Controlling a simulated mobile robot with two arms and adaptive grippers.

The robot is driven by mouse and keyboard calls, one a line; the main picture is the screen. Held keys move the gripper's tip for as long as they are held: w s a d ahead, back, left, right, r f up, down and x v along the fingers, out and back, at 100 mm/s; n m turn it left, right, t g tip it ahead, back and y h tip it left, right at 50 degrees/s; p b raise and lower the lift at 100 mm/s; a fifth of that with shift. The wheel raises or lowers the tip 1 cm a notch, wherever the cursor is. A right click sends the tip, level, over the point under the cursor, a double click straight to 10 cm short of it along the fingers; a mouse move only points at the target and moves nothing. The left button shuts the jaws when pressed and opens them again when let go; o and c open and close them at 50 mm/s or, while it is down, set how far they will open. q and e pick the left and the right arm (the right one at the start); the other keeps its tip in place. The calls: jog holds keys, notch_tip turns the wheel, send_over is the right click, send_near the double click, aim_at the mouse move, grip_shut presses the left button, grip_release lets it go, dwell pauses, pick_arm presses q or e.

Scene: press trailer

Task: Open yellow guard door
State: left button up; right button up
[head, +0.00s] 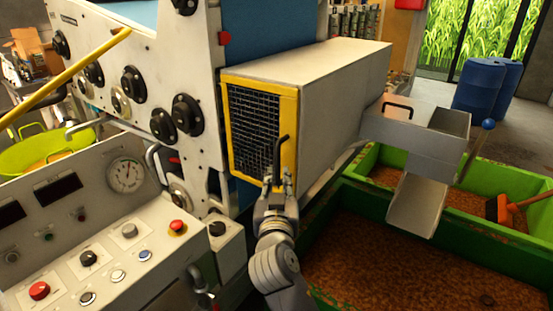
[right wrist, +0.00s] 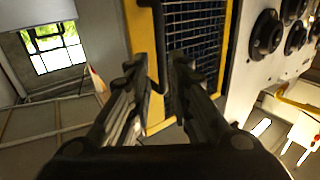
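The yellow guard door (head: 230,82) is a yellow frame around dark wire mesh, and it looks closed against the end of a beige box housing (head: 335,85). Its black bent handle (head: 281,150) stands on the right side of the frame. My right gripper (head: 278,182) is at the lower part of this handle. In the right wrist view the handle (right wrist: 158,45) runs down between the two fingers of the gripper (right wrist: 160,72), with gaps showing at both sides, so the gripper is open around it. The mesh door (right wrist: 226,70) fills the middle behind. My left gripper is not in view.
A control panel (head: 105,262) with buttons and a gauge lies left of my right arm. Green bins (head: 350,205) of brown pellets stand at the right, below a metal chute (head: 418,205). Black knobs (head: 187,114) stick out left of the door.

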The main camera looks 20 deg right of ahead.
aim_at(278, 165)
jog(key=p+x, duration=0.2)
jog(key=x, duration=0.4)
jog(key=shift+w+r, duration=0.15)
jog(key=shift+w, duration=0.25)
jog(key=shift+w+d+p, duration=0.2)
jog(key=shift+w+p, duration=0.2)
jog(key=shift+w, duration=0.1)
grip_shut()
